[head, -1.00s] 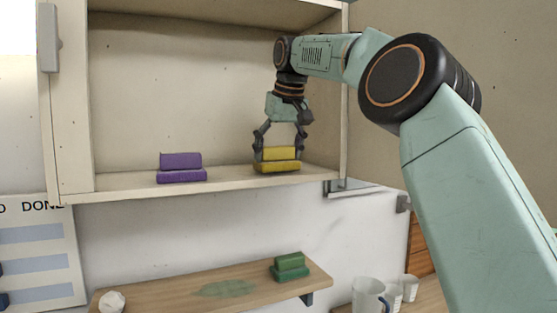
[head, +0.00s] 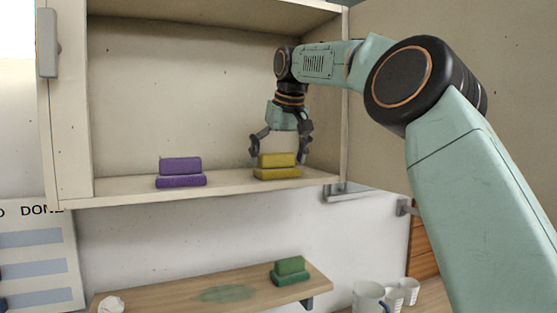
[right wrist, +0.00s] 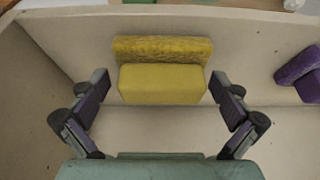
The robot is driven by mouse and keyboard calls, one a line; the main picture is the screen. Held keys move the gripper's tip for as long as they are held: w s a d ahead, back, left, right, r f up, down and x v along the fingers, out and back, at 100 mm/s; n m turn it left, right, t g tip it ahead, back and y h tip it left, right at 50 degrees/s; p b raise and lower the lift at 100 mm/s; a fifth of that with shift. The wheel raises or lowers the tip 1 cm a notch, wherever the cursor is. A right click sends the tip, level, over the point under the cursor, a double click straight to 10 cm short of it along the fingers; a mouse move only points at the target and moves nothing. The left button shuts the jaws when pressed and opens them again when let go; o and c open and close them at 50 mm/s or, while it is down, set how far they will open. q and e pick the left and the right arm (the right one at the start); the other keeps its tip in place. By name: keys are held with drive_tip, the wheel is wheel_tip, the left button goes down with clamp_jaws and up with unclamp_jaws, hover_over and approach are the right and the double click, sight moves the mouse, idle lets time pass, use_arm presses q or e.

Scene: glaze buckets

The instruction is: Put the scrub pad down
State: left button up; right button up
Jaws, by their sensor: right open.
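A yellow scrub pad (head: 277,172) rests on the cabinet shelf (head: 228,186) near its right end. It has a block-like upper part on a wider base. My right gripper (head: 281,158) is open above and around it, with a finger on each side. In the right wrist view the yellow pad (right wrist: 161,82) lies between the open fingers, with a gap on both sides. A purple pad (head: 181,173) of the same shape sits on the shelf to the left, and it also shows in the right wrist view (right wrist: 300,72). My left gripper is not in view.
A lower wooden shelf (head: 160,302) holds a green pad (head: 290,270), a green stain and a crumpled white lump (head: 111,304). Mugs (head: 369,297) stand at the lower right. The cabinet's right wall (head: 329,120) is close to my right gripper. The shelf between the pads is clear.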

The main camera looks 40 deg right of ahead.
drive_tip(key=shift+a, duration=0.1)
drive_tip(key=shift+f+b, duration=0.1)
drive_tip(key=shift+b, duration=0.3)
drive_tip(key=p+v, duration=0.1)
drive_tip(key=v, duration=0.7)
drive_tip(key=shift+p, duration=0.35)
drive_tip(key=shift+w, duration=0.2)
